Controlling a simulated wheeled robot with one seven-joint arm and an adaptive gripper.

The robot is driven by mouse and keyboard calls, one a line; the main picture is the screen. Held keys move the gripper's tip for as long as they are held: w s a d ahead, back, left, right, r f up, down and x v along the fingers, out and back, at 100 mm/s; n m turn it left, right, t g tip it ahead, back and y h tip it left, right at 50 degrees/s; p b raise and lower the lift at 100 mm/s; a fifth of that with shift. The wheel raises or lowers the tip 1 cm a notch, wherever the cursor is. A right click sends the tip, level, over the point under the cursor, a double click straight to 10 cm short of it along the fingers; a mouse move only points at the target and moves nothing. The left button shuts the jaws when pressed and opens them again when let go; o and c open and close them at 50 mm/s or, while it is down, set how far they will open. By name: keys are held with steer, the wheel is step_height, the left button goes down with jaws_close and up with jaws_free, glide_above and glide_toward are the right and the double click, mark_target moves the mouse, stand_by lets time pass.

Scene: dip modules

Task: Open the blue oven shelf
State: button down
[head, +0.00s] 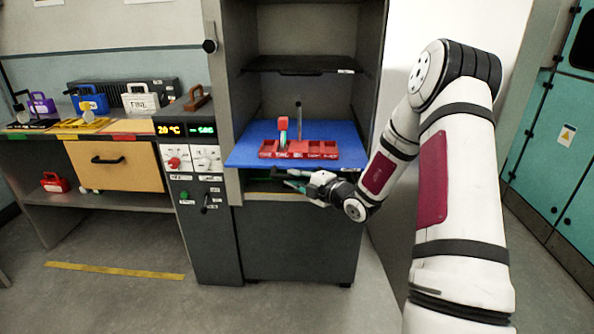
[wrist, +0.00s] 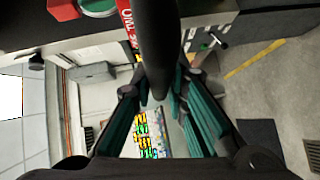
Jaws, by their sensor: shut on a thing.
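The blue oven shelf (head: 241,154) is the flat blue board in the open grey oven. Its front part juts out past the oven's left front post. A red tray (head: 328,150) with compartments rests on it, with a red-topped piece standing in the tray. My gripper (head: 292,182) is just below the shelf's front edge. In the wrist view its teal-padded fingers (wrist: 160,95) are closed around a dark rounded bar (wrist: 158,45), which looks like the shelf's handle. The handle's joint to the shelf is hidden.
A dark upper shelf (head: 300,64) sits inside the oven. A control panel (head: 196,165) with knobs and a lever stands left of it. A bench with coloured cases and a wooden drawer (head: 117,165) is farther left. The floor in front is clear.

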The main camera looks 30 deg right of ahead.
steer(key=shift+s+a, duration=0.2)
steer(key=shift+s, duration=0.1)
steer(key=c, duration=1.6)
jaws_free()
steer(key=shift+o, duration=0.2)
steer(key=shift+r, duration=0.1)
